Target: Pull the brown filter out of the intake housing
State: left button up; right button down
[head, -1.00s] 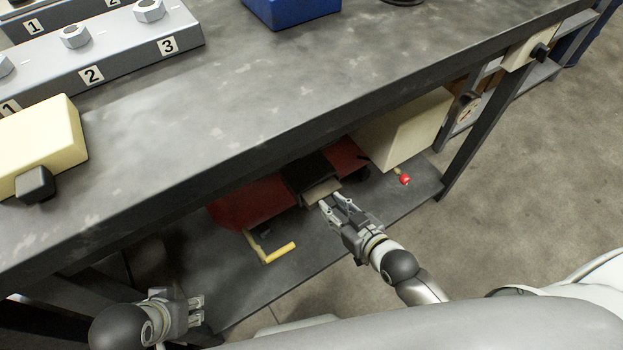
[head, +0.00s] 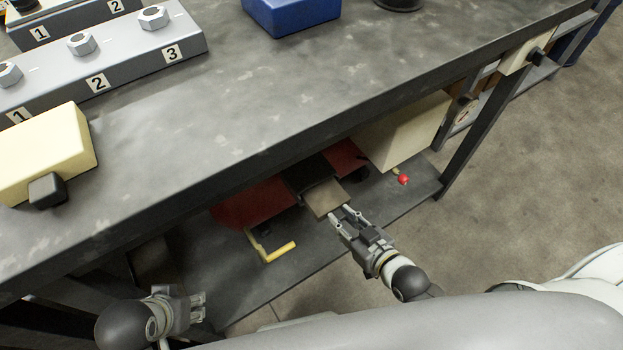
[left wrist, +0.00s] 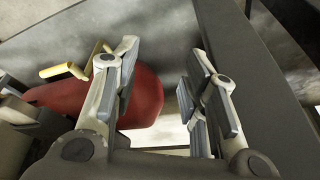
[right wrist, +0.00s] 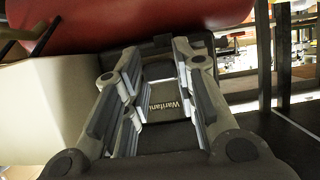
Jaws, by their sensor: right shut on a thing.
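The brown filter (head: 324,198) sticks well out of the dark intake housing (head: 303,178), set between parts of a red tank (head: 255,200) on the lower shelf. Its far end is hidden inside the housing. My right gripper (head: 344,214) is shut on the filter's near end. In the right wrist view, the filter (right wrist: 165,106), with printed lettering, lies between the fingers (right wrist: 160,88). My left gripper (head: 200,306) is empty and apart from the filter, at the lower left of the head view. The left wrist view shows its fingers (left wrist: 163,80) spread open.
A yellow handle (head: 275,252), a cream box (head: 405,130) and a red knob (head: 403,179) are near the tank. The bench top (head: 270,110) overhangs the shelf (head: 235,280). Open floor (head: 530,190) lies to the right.

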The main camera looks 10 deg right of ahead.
pick_arm(q)
jog(key=p+x, duration=0.2)
jog(key=x, duration=0.5)
jog(key=shift+s+d+f, duration=0.15)
jog(key=shift+d+f, duration=0.05)
pick_arm(e)
jog(key=s, duration=0.2)
jog(key=s+d, duration=0.2)
jog(key=s, duration=0.1)
jog(key=shift+s, duration=0.3)
dwell(0.5)
